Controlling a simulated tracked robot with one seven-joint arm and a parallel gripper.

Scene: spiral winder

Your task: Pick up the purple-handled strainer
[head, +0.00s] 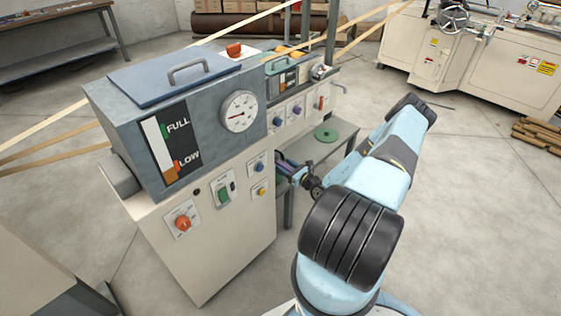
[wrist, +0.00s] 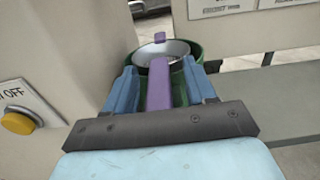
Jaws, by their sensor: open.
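The strainer shows in the wrist view, with a purple handle (wrist: 160,88), a round metal rim (wrist: 176,47) and a small purple tab at its far side. It sits in the mouth of a green round container (wrist: 198,52). My gripper (wrist: 161,77) is open, with one blue finger on each side of the handle and a gap visible on both sides. The handle's near end is hidden behind the dark gripper bar. In the head view my gripper (head: 287,170) is low beside the machine's right side; the strainer cannot be made out clearly there.
The cream machine panel with a yellow button (wrist: 18,122) stands close on the left in the wrist view. Another cream panel (wrist: 250,40) stands behind. Open floor lies right.

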